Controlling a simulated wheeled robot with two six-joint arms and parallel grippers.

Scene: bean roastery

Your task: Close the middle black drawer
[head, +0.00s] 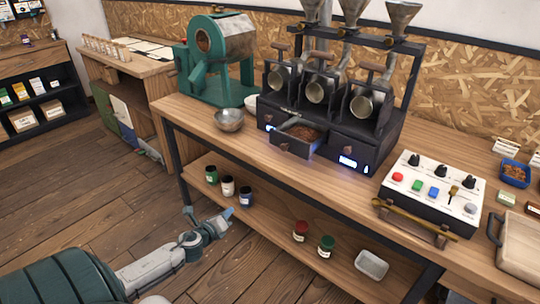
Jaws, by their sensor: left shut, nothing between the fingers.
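The black roaster unit (368,154) stands on the wooden workbench, with three drums and metal funnels above. Its middle black drawer (291,147) is pulled out towards the front and holds brown beans or grounds (302,132). The drawers on either side of it look shut. My left gripper (227,215) is shut and empty. It is low in front of the bench, near the lower shelf, below and left of the open drawer and well apart from it. My right gripper is not in view.
A metal bowl (229,120) sits left of the roaster unit, by a green roasting machine (218,60). A white control box (430,195) with knobs stands to the right. Several jars and a white tray (371,265) are on the lower shelf. Floor in front is clear.

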